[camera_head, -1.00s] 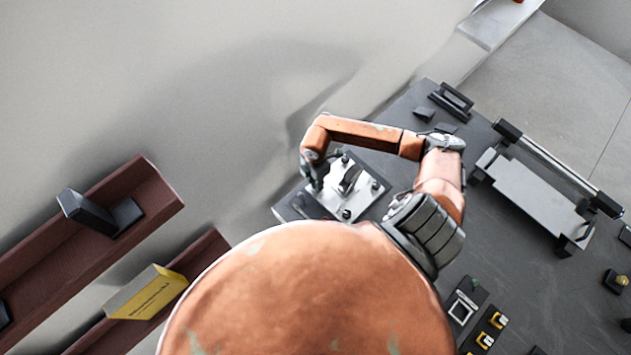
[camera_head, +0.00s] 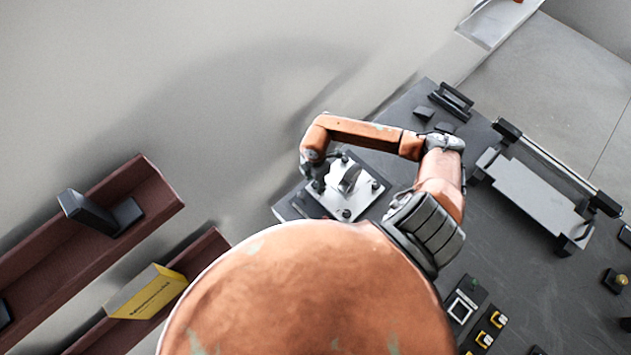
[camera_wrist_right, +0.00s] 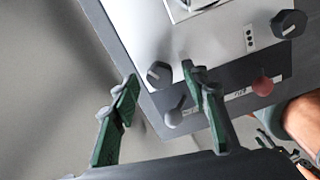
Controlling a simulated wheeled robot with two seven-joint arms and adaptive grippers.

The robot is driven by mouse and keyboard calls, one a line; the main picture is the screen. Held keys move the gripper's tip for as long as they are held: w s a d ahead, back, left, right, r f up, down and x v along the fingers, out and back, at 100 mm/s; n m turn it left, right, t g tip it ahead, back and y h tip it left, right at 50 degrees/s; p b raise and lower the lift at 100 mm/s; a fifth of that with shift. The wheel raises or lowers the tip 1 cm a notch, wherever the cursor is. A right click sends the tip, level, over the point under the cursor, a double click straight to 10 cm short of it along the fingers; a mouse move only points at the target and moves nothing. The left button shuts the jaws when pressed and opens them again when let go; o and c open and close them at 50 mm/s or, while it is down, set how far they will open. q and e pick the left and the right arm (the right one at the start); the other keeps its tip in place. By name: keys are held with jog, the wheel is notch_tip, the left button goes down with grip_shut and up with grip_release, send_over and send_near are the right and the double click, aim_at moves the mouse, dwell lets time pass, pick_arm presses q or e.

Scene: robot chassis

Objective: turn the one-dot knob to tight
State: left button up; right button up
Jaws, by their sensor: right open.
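A light panel (camera_head: 362,203) with dark knobs near its corners sits at the table's far-left end in the head view. In the right wrist view, a dark knob with a pale pointer line (camera_wrist_right: 158,75) shows just beyond and between my right fingertips. My right gripper (camera_wrist_right: 160,72) has two green fingers, apart, with nothing held. Whether a fingertip touches the knob I cannot tell. No dot mark by the nearer knob is readable.
A raised round part (camera_head: 349,179) stands mid-panel. A grey tray with a rail (camera_head: 535,195) is farther right. Brown shelves (camera_head: 90,240) are at left.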

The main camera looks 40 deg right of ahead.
aim_at(316, 184)
jog(key=shift+r, duration=0.2)
notch_tip(316, 184, up, 12)
jog(key=shift+f, duration=0.2)
jog(key=shift+f, duration=0.15)
notch_tip(316, 184, down, 12)
jog(key=shift+r, duration=0.1)
dwell(0.7)
jog(key=shift+r, duration=0.1)
